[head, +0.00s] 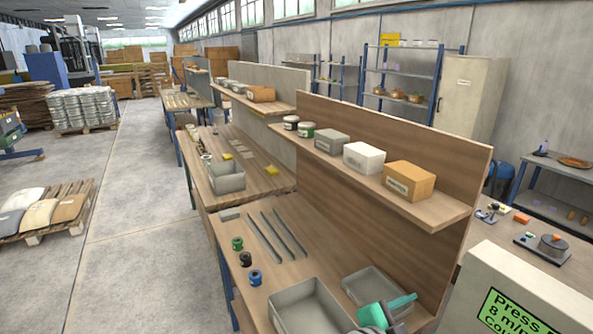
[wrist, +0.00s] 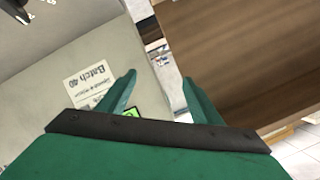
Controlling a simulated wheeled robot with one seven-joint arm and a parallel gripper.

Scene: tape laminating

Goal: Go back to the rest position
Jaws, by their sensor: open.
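My gripper (head: 392,308) shows in teal green at the bottom of the head view, over the front edge of a grey bin and in front of the wooden workbench. In the wrist view my gripper (wrist: 159,82) has its two green fingers spread wide with nothing between them. It is open and empty. A pale panel with a "Batch 40" label (wrist: 98,82) lies beyond the left finger, and a brown wooden board (wrist: 240,60) beyond the right one.
The workbench (head: 285,215) holds grey strips (head: 275,235), several tape rolls (head: 246,258) and a grey bin (head: 305,308). A shelf (head: 375,180) above carries boxes (head: 408,180). A pale machine with a green sign (head: 512,315) stands at lower right. The aisle floor (head: 130,220) at left is clear.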

